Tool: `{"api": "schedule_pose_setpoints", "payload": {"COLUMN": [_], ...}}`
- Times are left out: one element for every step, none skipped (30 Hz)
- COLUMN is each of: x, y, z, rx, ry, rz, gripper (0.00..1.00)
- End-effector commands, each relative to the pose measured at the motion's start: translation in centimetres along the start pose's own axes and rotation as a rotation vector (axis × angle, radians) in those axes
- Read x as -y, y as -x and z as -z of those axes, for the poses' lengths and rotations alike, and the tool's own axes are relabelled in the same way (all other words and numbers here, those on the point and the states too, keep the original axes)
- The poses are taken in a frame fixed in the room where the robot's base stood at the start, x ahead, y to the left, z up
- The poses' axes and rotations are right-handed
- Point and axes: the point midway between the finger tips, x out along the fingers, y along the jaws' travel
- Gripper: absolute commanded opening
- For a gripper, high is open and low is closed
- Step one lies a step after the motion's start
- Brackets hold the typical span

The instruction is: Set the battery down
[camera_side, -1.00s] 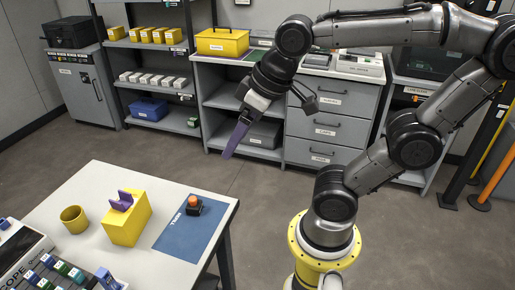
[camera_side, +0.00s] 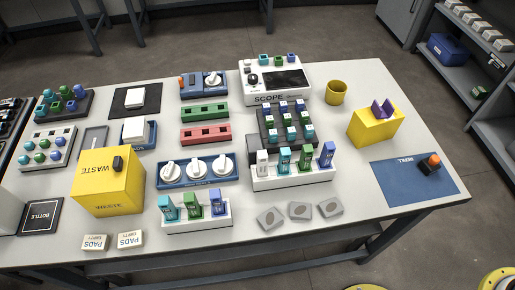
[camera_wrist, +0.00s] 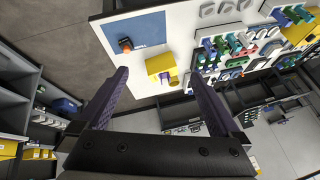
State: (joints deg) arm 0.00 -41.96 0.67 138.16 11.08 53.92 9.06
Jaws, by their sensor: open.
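My gripper (camera_wrist: 160,75) shows only in the wrist view, its two purple fingers wide apart with nothing between them. A small black block with an orange top (camera_side: 428,165), which may be the battery, stands on the blue mat (camera_side: 395,185) at the right end of the table. In the wrist view the block (camera_wrist: 125,44) and mat (camera_wrist: 140,27) lie beyond the left fingertip, apart from it. A yellow box (camera_side: 372,130) with a purple U-shaped cradle (camera_side: 383,109) stands behind the mat. The box also shows between the fingers in the wrist view (camera_wrist: 158,64).
A yellow cup (camera_side: 336,93) stands behind the yellow box. The white scope (camera_side: 275,80), racks of coloured pieces, and a yellow waste box (camera_side: 107,185) fill the middle and left. Three grey pads (camera_side: 300,210) lie near the front edge. The mat's left part is bare.

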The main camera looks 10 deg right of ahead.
Motion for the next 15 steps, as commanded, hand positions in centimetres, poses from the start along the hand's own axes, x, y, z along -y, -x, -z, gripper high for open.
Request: {"api": "schedule_pose_setpoints", "payload": {"x": [1.6,2.5,3.9,4.9,5.9,7.2,8.2,9.2,10.5,11.6,12.7,14.1,15.1,16.1,17.4], "y": [0.1,0.1,0.1,0.1,0.0,-0.2,-0.4,-0.6,-1.0,-1.4,-1.8,-2.5,-3.1,-3.7,-4.6], "z": [1.0,1.6,2.4,3.1,3.7,4.6,5.3,6.0,7.0,7.8,8.5,9.6,10.4,11.2,12.2], "rx": [0.024,0.041,0.066,0.088,0.111,0.145,0.17,0.198,0.238,0.271,0.305,0.35,0.386,0.421,0.47], "ry": [-0.067,-0.11,-0.165,-0.205,-0.245,-0.298,-0.335,-0.375,-0.428,-0.468,-0.51,-0.564,-0.606,-0.647,-0.699], "rz": [0.049,0.08,0.121,0.15,0.178,0.213,0.239,0.264,0.297,0.321,0.345,0.375,0.396,0.415,0.439], "gripper": [1.0,1.0,1.0,1.0,1.0,1.0,1.0,1.0,1.0,1.0,1.0,1.0,1.0,1.0,1.0]}}
